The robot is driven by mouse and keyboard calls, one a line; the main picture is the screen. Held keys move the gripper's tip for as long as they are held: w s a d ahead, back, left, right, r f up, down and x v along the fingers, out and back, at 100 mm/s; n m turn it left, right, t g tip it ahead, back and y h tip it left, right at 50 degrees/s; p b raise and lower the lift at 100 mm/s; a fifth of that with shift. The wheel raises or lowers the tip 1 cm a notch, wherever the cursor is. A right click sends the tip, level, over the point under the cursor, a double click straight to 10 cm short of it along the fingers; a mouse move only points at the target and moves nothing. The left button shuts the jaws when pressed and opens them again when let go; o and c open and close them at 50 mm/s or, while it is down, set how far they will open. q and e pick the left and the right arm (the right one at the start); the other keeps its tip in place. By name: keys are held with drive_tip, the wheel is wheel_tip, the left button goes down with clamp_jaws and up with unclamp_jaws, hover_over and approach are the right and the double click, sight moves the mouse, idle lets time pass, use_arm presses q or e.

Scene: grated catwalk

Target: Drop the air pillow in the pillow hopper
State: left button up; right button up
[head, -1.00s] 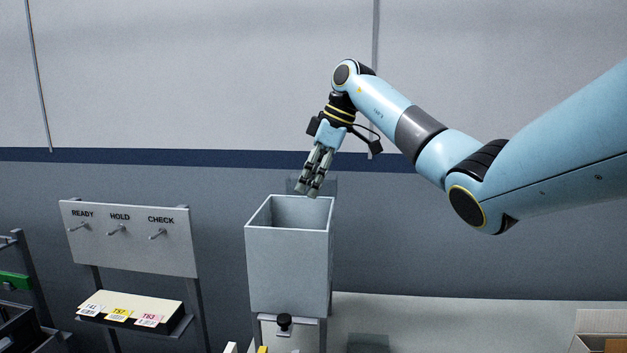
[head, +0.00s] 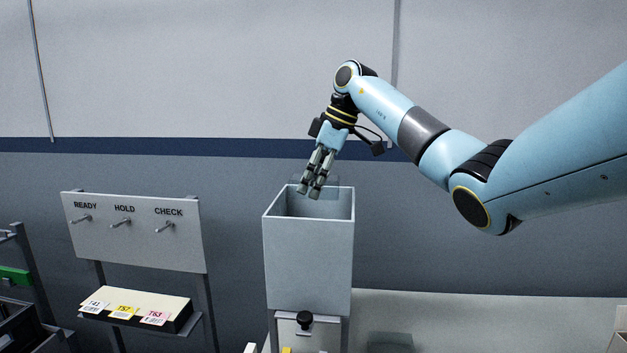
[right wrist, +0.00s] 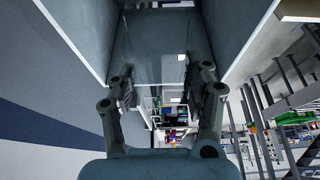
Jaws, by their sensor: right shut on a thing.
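The pillow hopper (head: 308,265) is a tall grey open-topped box in the middle of the head view. My right gripper (head: 314,188) points down at its mouth, with the fingertips overlapping the opening near the back rim. In the right wrist view my right gripper (right wrist: 166,88) is shut on the air pillow (right wrist: 160,50), a clear, see-through sheet-like shape between the fingers. The hopper's walls (right wrist: 240,30) show on both sides of it. In the head view the pillow is only a faint patch by the fingers; its depth in the hopper is unclear. My left gripper is out of view.
Left of the hopper stands a board with pegs (head: 134,232) marked READY, HOLD and CHECK, above a shelf of tagged cards (head: 135,307). A black knob (head: 305,320) sits below the hopper. A plain wall is behind.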

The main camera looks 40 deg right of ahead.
drive_tip(key=shift+s+r, duration=0.2)
drive_tip(key=shift+w, duration=0.1)
drive_tip(key=o, duration=0.4)
drive_tip(key=shift+f, duration=0.1)
drive_tip(key=o, duration=0.9)
drive_tip(key=shift+c, duration=0.2)
